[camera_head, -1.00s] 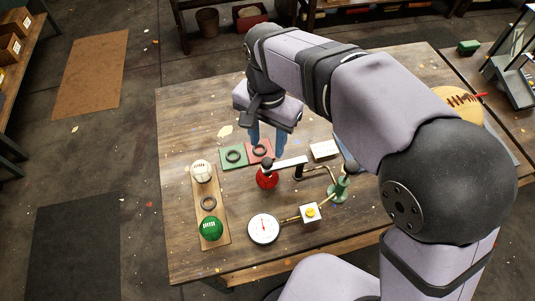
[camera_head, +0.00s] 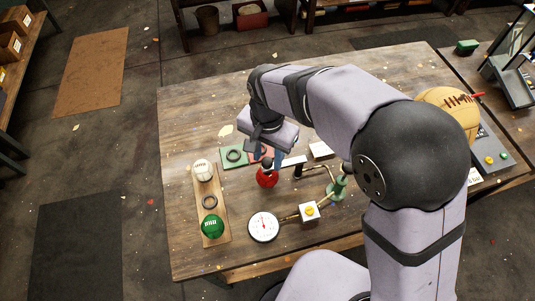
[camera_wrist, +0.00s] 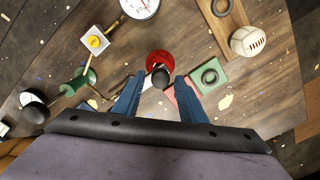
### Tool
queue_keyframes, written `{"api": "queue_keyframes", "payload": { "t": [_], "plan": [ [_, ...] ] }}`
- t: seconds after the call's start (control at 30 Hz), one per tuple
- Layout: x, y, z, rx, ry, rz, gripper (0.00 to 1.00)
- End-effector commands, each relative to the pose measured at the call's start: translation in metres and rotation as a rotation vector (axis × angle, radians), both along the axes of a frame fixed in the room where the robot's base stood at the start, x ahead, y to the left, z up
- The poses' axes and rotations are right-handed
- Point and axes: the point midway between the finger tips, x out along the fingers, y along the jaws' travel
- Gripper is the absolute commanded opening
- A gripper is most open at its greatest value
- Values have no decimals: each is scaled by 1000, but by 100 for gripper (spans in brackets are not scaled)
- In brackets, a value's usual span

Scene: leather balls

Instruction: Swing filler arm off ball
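The red ball (camera_head: 267,178) sits on the table, left of the centre of the fixture. The filler arm (camera_head: 292,161) is a pale bar with a dark knob (camera_head: 268,163) at its end, and the knob is over the red ball. In the wrist view the red ball (camera_wrist: 160,61) and the dark knob (camera_wrist: 160,78) lie just beyond my fingertips. My gripper (camera_wrist: 158,82) is open, its two blue fingers apart on either side of the knob's near side. Whether the fingers touch the knob or bar cannot be told.
A wooden rack (camera_head: 224,234) holds a white ball (camera_head: 203,170) and a green ball (camera_head: 213,226). A dial gauge (camera_head: 263,226), a yellow-button box (camera_head: 309,211) and a green valve stand (camera_head: 337,189) are in front. Green pad (camera_head: 230,163) and red pad (camera_head: 254,155) lie behind.

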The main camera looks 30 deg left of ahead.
Motion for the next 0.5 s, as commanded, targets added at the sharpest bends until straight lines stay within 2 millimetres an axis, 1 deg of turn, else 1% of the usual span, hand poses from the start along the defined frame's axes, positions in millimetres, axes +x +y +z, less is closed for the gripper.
{"api": "queue_keyframes", "payload": {
  "t": [0.03, 0.13, 0.5],
  "plan": [
    [0, 0, 0, 0, 0, 0, 25],
    [0, 0, 0, 0, 0, 0, 1],
    [2, 2, 1, -1, 0, -28, 0]
  ]
}}
